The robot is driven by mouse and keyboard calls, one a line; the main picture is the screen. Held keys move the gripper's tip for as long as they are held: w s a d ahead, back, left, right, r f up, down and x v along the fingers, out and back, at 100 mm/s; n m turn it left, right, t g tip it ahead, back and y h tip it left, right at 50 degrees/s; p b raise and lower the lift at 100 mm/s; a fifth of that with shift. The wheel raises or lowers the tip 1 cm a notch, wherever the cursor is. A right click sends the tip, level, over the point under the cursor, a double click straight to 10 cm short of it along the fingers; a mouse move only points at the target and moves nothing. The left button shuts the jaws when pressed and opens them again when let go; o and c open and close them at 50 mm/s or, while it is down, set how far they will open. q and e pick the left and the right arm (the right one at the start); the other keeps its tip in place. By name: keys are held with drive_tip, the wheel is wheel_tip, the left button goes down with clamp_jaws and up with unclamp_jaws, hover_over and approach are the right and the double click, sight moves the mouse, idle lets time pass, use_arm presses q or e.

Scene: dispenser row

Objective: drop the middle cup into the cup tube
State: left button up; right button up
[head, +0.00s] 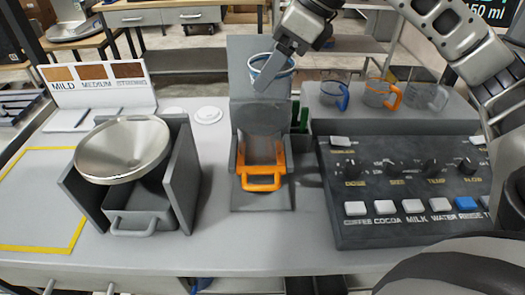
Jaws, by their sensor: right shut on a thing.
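My right gripper (268,80) reaches in from the upper right and is shut on a pale cup (284,66) with a blue band. The gripper covers part of the cup. The cup is in front of a tall grey panel (245,52), above a grey dispenser (262,119) with an orange-handled drawer (262,180). I cannot tell for sure which part is the cup tube, or whether the cup touches it. My left gripper is not in view.
Jugs with blue (331,93), orange (380,93) and grey (427,97) handles stand on a shelf at right. A button panel (400,190) is below them. A metal funnel (124,148) sits at left. White lids (208,115) lie behind it. The yellow-outlined area (35,195) is clear.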

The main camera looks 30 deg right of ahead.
drive_tip(key=shift+f, duration=0.3)
drive_tip(key=o, duration=1)
drive_tip(key=shift+o, duration=0.2)
drive_tip(key=v, duration=1.6)
